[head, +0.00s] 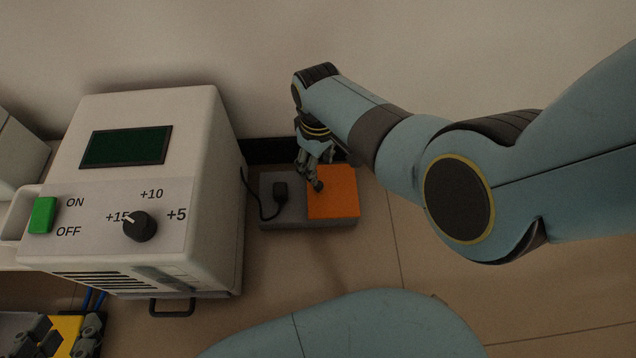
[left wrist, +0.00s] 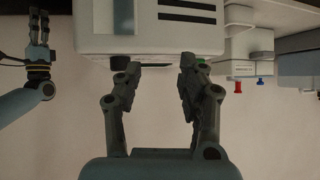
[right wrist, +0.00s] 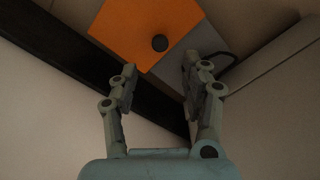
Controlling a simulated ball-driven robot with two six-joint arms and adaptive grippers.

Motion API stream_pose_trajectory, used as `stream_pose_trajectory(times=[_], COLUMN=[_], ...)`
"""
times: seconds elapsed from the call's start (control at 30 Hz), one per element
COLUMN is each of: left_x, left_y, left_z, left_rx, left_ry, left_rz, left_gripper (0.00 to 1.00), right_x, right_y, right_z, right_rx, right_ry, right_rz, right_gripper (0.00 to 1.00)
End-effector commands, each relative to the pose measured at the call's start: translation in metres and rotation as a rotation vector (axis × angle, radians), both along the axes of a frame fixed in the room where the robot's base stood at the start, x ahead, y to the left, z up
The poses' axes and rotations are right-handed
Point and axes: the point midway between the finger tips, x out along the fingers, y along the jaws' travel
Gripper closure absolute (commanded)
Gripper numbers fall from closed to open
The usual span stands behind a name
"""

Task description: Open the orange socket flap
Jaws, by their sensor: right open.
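The orange socket flap (head: 335,195) lies flat over the right half of a grey socket box (head: 283,213) beside the white machine. My left gripper (left wrist: 158,68) is open and empty in front of the white machine.
The white machine (head: 150,190) with a green switch and a dial stands left of the socket. A black plug (head: 280,190) with a cable sits in the box's left half. A dark strip (head: 270,150) runs along the wall behind. The floor to the right is clear.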

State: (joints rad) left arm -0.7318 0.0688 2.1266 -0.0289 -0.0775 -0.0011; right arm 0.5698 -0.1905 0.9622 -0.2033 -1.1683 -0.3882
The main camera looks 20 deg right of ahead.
Motion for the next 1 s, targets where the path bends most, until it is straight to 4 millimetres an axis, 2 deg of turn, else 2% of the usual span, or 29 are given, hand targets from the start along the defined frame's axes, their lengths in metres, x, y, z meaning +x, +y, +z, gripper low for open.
stream_pose_trajectory(times=[0.03,0.23,0.5,0.8,1.0], left_x=[0.011,0.038,0.076,0.101,0.107], left_y=[-0.001,-0.007,-0.013,-0.021,-0.026], left_z=[0.005,0.039,0.096,0.164,0.211], left_rx=[-0.001,-0.005,-0.006,-0.006,-0.006], left_ry=[-0.064,-0.318,-0.569,-0.854,-1.057], left_rz=[-0.007,-0.033,-0.061,-0.096,-0.122], left_gripper=[0.6,0.6,0.6,0.6,0.6], right_x=[-0.002,-0.003,-0.001,-0.002,-0.002], right_y=[0.0,0.0,0.0,0.0,0.0], right_z=[-0.01,-0.03,-0.04,-0.054,-0.065], right_rx=[0.0,-0.001,0.0,0.0,0.0], right_ry=[0.004,0.005,0.002,0.002,0.002], right_rz=[0.0,-0.001,-0.001,-0.001,-0.001], right_gripper=[0.53,0.53,0.53,0.53,0.53])
